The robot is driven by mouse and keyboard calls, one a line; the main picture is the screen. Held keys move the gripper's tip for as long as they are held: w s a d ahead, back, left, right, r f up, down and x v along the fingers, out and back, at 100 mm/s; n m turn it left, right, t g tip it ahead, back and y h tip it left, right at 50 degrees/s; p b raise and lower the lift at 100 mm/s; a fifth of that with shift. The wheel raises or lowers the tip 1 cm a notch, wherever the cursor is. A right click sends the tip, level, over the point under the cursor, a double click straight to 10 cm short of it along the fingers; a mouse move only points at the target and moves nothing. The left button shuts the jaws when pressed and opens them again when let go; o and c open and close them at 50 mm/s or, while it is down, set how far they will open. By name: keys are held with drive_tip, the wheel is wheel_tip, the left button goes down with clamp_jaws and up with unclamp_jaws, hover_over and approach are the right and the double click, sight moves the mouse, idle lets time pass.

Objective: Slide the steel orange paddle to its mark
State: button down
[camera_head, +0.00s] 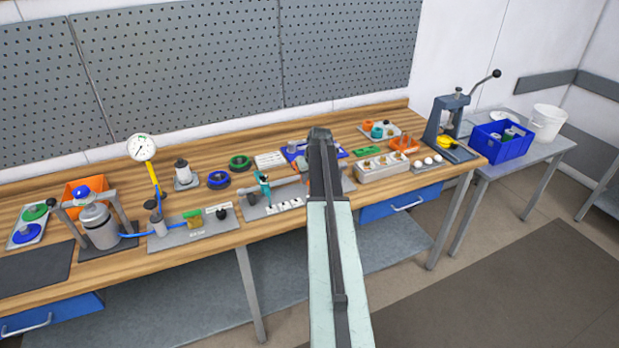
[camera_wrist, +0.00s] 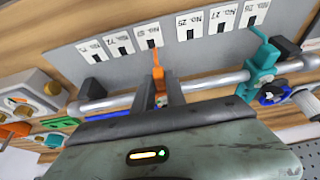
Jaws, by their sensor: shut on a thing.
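The orange paddle (camera_wrist: 157,70) sits on a horizontal steel rod (camera_wrist: 210,83) in the wrist view. Its narrow tip points up at the row of labels, close to a tag in the middle of the row (camera_wrist: 148,35). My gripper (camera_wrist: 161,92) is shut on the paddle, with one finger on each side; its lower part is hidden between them. A teal paddle (camera_wrist: 265,60) is on the same rod to the right. In the head view my arm covers most of the orange paddle and the gripper; the teal paddle (camera_head: 263,187) shows left of the arm.
The grey label plate (camera_wrist: 110,62) lies beside the rod, with several numbered white tags. A grey block with round sockets (camera_head: 382,172) stands right of my arm. A lever press (camera_head: 447,120) and blue crate (camera_head: 505,143) are further right. A gauge (camera_head: 142,148) stands left.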

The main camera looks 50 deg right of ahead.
drive_tip(key=shift+s+d, duration=0.15)
drive_tip(key=shift+d, duration=0.1)
drive_tip(key=c, duration=1.4)
unclamp_jaws()
drive_tip(key=shift+o, duration=0.2)
drive_tip(key=shift+r+p, duration=0.35)
drive_tip(key=p+v, duration=0.6)
drive_tip(key=v, duration=0.1)
drive_tip(key=shift+p, duration=0.3)
drive_tip(key=shift+s, duration=0.1)
